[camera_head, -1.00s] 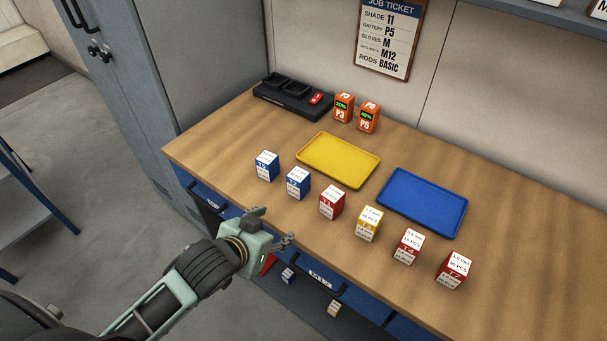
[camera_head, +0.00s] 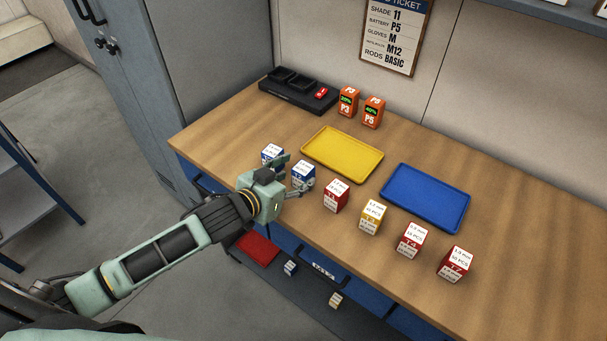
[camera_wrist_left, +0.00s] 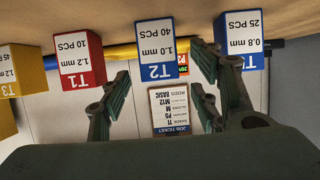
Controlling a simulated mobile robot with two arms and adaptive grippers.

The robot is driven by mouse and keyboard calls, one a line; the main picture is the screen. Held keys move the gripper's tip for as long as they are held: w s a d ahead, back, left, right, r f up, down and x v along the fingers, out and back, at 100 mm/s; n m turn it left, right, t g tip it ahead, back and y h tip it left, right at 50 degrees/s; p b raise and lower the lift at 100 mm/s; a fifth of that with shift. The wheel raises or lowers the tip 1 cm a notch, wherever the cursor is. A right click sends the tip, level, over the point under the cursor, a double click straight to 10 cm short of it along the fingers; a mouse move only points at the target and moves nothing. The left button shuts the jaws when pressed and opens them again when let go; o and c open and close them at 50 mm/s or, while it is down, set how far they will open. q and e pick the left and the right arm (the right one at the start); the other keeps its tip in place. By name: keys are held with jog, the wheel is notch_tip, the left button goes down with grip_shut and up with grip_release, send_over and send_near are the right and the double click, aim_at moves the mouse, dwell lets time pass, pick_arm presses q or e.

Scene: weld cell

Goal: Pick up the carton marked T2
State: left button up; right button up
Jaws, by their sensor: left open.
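The carton marked T2 (camera_head: 303,173) is a blue and white box, second from the left in the front row on the bench. In the left wrist view, T2 (camera_wrist_left: 156,52) appears upside down, with "1.0 mm, 40 PCS" on its label. My left gripper (camera_head: 295,174) is open at the bench's front edge, its fingers pointing at T2. In the wrist view the fingers of my left gripper (camera_wrist_left: 163,85) stand apart on either side of T2. I cannot tell whether they touch it. My right gripper is not in view.
A red T1 carton (camera_head: 336,196) stands on the right, followed by yellow and red ones. A yellow tray (camera_head: 342,152) and blue tray (camera_head: 426,198) lie behind the row.

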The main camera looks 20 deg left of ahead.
aim_at(298, 176)
pick_arm(q)
jog(key=shift+p+x, duration=0.45)
jog(key=shift+x, duration=1.65)
jog(key=shift+s+f, duration=0.15)
jog(key=shift+f, duration=0.05)
jog(key=c, duration=1.3)
